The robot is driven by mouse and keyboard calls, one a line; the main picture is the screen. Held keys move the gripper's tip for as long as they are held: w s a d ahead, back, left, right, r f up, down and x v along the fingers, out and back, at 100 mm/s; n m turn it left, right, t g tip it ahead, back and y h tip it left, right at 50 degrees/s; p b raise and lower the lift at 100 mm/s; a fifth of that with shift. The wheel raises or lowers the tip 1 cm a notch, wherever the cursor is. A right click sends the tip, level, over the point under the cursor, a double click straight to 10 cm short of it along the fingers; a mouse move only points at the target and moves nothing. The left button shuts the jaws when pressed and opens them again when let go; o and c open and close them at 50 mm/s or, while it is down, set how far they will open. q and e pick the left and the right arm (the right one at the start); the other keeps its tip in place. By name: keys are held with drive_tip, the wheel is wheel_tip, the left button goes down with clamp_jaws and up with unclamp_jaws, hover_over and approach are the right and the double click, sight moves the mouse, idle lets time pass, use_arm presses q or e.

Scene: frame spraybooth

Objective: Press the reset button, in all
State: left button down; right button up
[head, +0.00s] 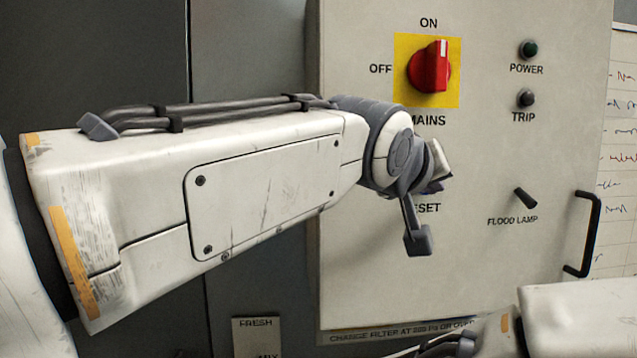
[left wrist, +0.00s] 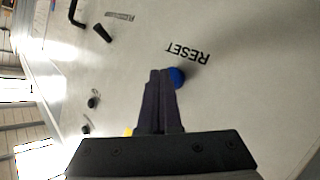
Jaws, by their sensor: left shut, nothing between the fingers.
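The blue reset button (left wrist: 177,77) shows in the left wrist view, beside the printed word RESET (left wrist: 188,53). My left gripper (left wrist: 160,73) is shut and empty. Its fingertips overlap the near edge of the button in that view; I cannot tell whether they touch it. In the head view my left gripper (head: 441,168) is at the panel just above the RESET lettering (head: 427,208), mostly behind its own wrist. The wrist hides the button there. My right arm enters at the bottom right; its gripper is not visible.
The grey panel (head: 380,270) carries a red mains switch (head: 429,66) on a yellow plate, a green power lamp (head: 528,49), a dark trip lamp (head: 525,97) and a flood lamp toggle (head: 525,198). A black handle (head: 595,235) sticks out at the right edge.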

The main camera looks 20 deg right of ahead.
use_arm(q)
drive_tip(key=shift+w+d+p, duration=0.1)
drive_tip(key=shift+w+p, duration=0.2)
drive_tip(key=shift+w, duration=0.2)
idle(0.4)
drive_tip(key=shift+s, duration=0.1)
drive_tip(key=shift+s+a+b, duration=0.2)
drive_tip(key=shift+s+b, duration=0.5)
drive_tip(key=shift+s, duration=0.15)
drive_tip(key=shift+s+a+b, duration=0.2)
drive_tip(key=shift+s+b, duration=0.35)
drive_tip(key=shift+s, duration=0.25)
drive_tip(key=shift+s+a+b, duration=0.2)
drive_tip(key=shift+s+b, duration=0.4)
drive_tip(key=shift+s, duration=0.2)
drive_tip(key=shift+s+a+b, duration=0.2)
drive_tip(key=shift+s+b, duration=0.35)
drive_tip(key=shift+s, duration=0.25)
